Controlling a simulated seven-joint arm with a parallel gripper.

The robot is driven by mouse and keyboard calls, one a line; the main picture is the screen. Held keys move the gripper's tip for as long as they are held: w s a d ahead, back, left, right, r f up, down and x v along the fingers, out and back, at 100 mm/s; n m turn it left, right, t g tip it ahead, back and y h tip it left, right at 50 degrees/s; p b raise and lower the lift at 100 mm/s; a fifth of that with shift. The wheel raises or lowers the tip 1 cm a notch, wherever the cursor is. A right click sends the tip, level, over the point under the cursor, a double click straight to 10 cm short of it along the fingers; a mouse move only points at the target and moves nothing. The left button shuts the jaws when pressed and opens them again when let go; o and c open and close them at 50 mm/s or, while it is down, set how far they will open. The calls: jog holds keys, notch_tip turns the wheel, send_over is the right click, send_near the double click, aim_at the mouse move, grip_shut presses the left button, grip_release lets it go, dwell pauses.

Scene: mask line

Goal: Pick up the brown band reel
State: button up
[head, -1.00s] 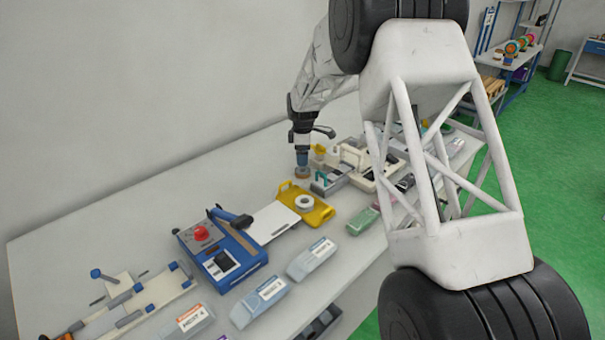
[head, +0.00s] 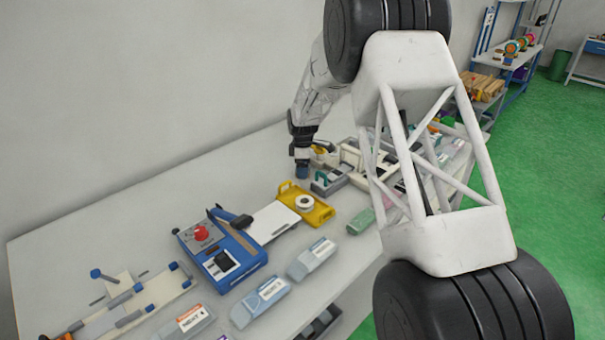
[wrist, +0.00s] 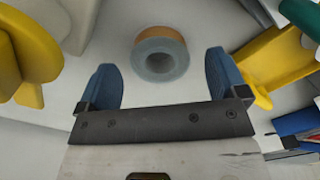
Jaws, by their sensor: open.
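My gripper (wrist: 158,62) is open, with clear space on both sides of the reel and no visible contact. In the head view my gripper (head: 302,173) is low over the far part of the table, and the reel is hidden there.
A yellow tray (head: 320,215) with a white roll (head: 304,203) stands in front of my gripper. A blue machine (head: 225,250) with a red knob is further left. In the wrist view yellow parts (wrist: 30,55) flank the reel on both sides, close to the fingers.

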jog(key=shift+f, duration=0.9)
jog(key=c, duration=1)
jog(key=shift+r, duration=0.1)
notch_tip(320, 180, up, 10)
dwell(0.6)
